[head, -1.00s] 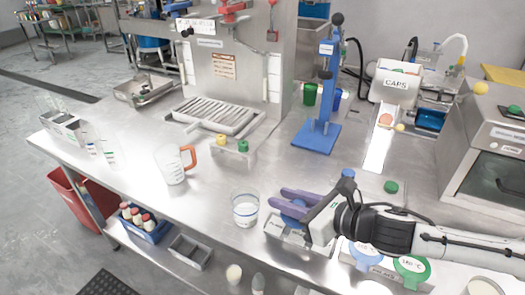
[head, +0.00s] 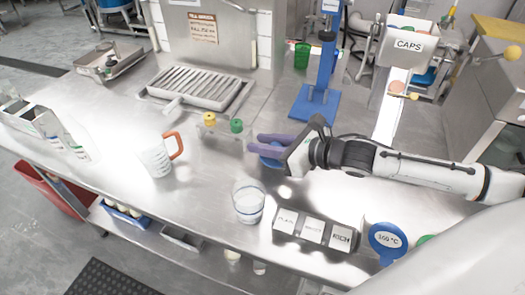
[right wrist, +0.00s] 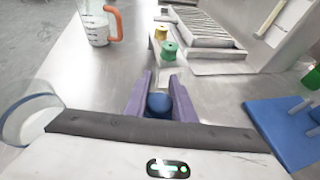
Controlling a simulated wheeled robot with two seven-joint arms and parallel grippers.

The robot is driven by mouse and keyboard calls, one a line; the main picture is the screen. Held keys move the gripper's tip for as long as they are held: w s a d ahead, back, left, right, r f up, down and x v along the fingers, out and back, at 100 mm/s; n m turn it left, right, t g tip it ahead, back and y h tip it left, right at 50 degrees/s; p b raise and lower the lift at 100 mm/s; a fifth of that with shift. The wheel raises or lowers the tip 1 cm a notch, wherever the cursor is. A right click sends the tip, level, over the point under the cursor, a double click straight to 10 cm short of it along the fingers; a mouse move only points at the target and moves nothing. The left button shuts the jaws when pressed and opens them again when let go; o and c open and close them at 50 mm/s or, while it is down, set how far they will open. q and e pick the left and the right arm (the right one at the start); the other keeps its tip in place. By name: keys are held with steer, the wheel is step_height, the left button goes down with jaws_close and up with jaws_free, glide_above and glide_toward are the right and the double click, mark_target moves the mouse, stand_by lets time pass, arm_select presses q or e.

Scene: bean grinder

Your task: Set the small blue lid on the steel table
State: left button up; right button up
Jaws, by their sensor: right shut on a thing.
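The small blue lid (head: 270,161) is between the purple fingers of my right gripper (head: 254,143), which is shut on it. In the head view the fingers partly cover the lid. It also shows as a round blue top between the fingers in the right wrist view (right wrist: 159,103). The gripper is over the middle of the steel table (head: 215,205), to the right of the green-topped piece; I cannot tell how high the lid is above the surface. My left gripper is not in view.
A glass beaker (head: 248,203) stands in front of the gripper and an orange-handled jug (head: 157,158) to the left. Yellow and green knobs (head: 237,126) stand just beyond the fingertips. A labelled box (head: 313,231) is at the front, a blue stand (head: 315,105) behind. Bare steel lies between jug and beaker.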

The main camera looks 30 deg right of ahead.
step_height(320, 180, down, 4)
steer(key=shift+r, duration=0.25)
steer(key=shift+f, duration=0.15)
steer(key=o, duration=1)
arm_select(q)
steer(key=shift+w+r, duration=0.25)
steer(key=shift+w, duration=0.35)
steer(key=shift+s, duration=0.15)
arm_select(e)
steer(key=shift+s+d, duration=0.2)
steer(key=shift+s, duration=0.1)
steer(key=v, duration=0.8)
steer(key=shift+s+r, duration=0.2)
steer(key=shift+r, duration=0.15)
arm_select(q)
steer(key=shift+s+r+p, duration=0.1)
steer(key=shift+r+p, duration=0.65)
steer(key=shift+p, duration=0.05)
arm_select(e)
steer(key=shift+v, duration=1.4)
